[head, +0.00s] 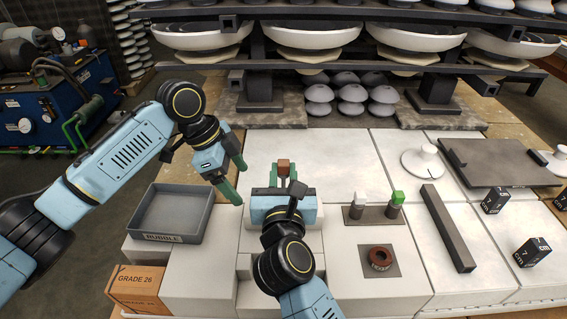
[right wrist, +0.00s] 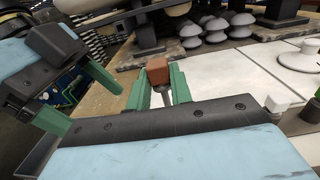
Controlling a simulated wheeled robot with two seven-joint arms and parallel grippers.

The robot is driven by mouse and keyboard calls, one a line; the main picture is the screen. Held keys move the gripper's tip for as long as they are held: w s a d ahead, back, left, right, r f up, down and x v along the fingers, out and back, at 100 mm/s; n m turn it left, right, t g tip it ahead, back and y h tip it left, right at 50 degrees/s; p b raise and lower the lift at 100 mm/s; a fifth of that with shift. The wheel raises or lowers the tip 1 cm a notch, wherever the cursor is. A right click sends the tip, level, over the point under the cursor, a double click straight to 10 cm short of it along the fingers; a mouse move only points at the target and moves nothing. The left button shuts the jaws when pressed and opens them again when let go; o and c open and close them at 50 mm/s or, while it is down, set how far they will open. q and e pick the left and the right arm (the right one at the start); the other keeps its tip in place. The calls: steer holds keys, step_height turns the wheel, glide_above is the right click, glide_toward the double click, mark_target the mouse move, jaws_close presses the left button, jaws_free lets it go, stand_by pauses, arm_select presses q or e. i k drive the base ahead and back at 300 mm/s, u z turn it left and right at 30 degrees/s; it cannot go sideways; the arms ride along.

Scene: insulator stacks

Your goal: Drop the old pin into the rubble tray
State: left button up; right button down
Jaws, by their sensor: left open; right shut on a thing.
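The old pin (head: 284,166) has a rusty brown block-like head. In the right wrist view the pin (right wrist: 157,70) stands up between the green fingers, with its grey shank below the head. My right gripper (head: 283,173) is shut on it, above the pale blocks at the table's middle. The grey rubble tray (head: 172,238), labelled on its front wall, sits to the left and looks empty. My left gripper (head: 235,176) is open and empty, between the tray and the right gripper. It also shows at the left of the right wrist view (right wrist: 78,98).
A small stand holds a white-topped piece (head: 360,199) and a green-topped piece (head: 397,198). A dark bar (head: 447,230), a white disc (head: 420,163) and black cubes (head: 495,201) are further right. A cardboard box (head: 136,282) is below the tray.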

mark_target(183, 215)
steer(key=k, duration=1)
